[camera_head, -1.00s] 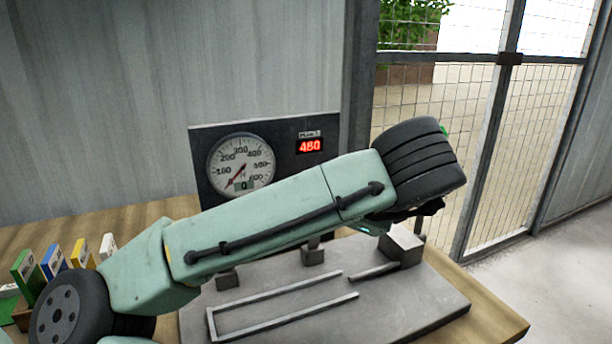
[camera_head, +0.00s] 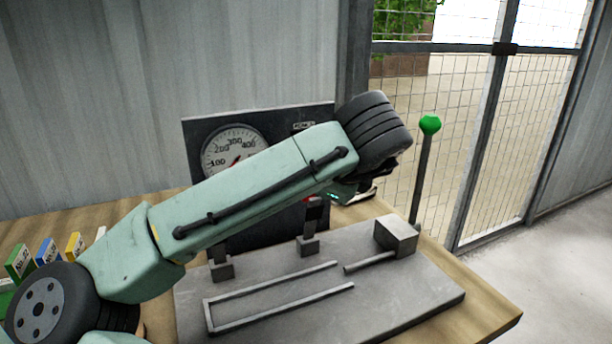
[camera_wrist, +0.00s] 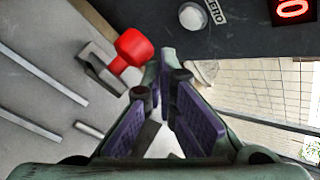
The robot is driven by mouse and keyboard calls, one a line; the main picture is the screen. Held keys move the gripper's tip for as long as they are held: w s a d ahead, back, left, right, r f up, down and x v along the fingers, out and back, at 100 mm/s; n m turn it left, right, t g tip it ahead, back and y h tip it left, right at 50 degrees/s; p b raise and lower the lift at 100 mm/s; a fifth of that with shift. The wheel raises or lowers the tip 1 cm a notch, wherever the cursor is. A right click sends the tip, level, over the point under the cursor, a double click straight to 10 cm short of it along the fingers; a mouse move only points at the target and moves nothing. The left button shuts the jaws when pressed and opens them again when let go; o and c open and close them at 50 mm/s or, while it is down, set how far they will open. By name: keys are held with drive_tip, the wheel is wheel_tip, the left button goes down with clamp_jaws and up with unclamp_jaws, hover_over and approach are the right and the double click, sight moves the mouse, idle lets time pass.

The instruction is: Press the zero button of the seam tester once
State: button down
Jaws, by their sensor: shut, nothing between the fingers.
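The seam tester's dark panel (camera_head: 192,135) stands at the back of the bench, with a round dial (camera_head: 222,150) partly covered by my arm. In the wrist view the zero button (camera_wrist: 193,16) is a pale grey round knob beside its ZERO label (camera_wrist: 213,11). My gripper (camera_wrist: 160,68) is shut and empty; its purple-padded fingers point toward the panel. The tips appear just below and left of the button, apart from it in the picture; the depth gap is hard to judge. In the head view my arm hides the button and most of the gripper.
A red knob (camera_wrist: 134,47) is close left of the fingertips. A red display (camera_wrist: 292,9) shows a 0 at the frame's edge. A green-knobbed lever (camera_head: 430,125) rises at the right of the grey base plate (camera_head: 400,310). Small coloured boxes (camera_head: 47,251) stand at left.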

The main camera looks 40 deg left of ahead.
drive_tip(key=shift+w+a, duration=0.35)
drive_tip(key=shift+a, duration=0.2)
drive_tip(key=shift+w+a, duration=0.3)
drive_tip(key=shift+a, duration=0.25)
drive_tip(key=shift+a+p, duration=0.1)
drive_tip(key=shift+p, duration=0.2)
idle(0.4)
drive_tip(key=shift+w+a, duration=0.2)
drive_tip(key=shift+a, duration=0.05)
drive_tip(key=shift+w+a, duration=0.2)
drive_tip(key=shift+a, duration=0.2)
idle(0.9)
drive_tip(key=shift+d, duration=0.1)
drive_tip(key=shift+s+d, duration=0.4)
drive_tip(key=shift+d, duration=0.25)
drive_tip(key=shift+d, duration=0.1)
drive_tip(key=s+d, duration=0.1)
drive_tip(key=d, duration=0.1)
drive_tip(key=s+d, duration=0.1)
drive_tip(key=d, duration=0.1)
drive_tip(key=shift+s, duration=0.3)
